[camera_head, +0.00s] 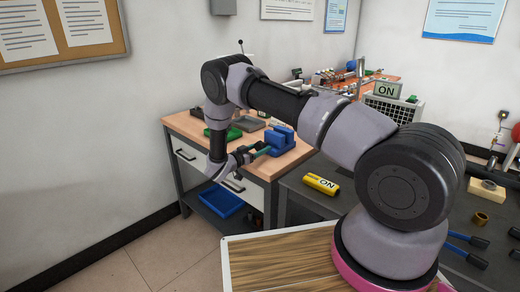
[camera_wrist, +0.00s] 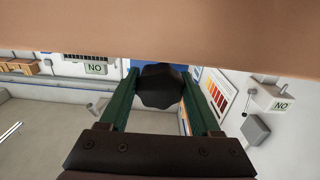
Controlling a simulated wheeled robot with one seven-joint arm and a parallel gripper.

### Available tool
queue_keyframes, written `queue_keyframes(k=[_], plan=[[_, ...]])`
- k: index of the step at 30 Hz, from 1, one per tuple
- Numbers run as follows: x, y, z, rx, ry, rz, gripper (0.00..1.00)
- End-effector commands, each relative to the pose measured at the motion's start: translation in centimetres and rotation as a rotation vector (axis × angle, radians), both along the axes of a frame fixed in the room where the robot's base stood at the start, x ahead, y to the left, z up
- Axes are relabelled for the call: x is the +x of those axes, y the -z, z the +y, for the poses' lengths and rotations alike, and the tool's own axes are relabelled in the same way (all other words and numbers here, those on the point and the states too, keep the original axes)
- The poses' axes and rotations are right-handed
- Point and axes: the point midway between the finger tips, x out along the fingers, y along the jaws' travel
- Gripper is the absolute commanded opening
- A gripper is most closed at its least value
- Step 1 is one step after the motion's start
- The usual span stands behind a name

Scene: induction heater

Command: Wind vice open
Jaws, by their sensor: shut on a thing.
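The blue vice (camera_head: 281,139) stands on the wooden top of the workbench, near its front edge. My gripper (camera_head: 262,152) reaches in level at the vice's front side. In the wrist view its two green fingers (camera_wrist: 160,76) stand on either side of a dark, lobed knob (camera_wrist: 161,92), apparently the vice's handle, and are shut on it. The vice body is mostly hidden in the wrist view, with only a bit of blue behind the knob. How far the vice jaws are apart is too small to tell.
The workbench (camera_head: 178,123) has drawers and a blue bin (camera_head: 219,201) below. A green tray (camera_head: 222,133) lies left of the vice. In the wrist view, the tan bench edge (camera_wrist: 160,22) runs close along the top.

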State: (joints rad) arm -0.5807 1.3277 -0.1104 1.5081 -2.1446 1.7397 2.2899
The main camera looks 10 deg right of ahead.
Motion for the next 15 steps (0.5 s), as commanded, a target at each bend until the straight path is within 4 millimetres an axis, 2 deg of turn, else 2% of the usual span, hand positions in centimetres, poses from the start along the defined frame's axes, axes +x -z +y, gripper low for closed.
queue_keyframes(k=[8,15], plan=[[-0.02,-0.05,0.07,-0.074,-0.002,0.098,0.08],[-0.06,-0.06,0.08,-0.196,-0.003,0.266,0.08]])
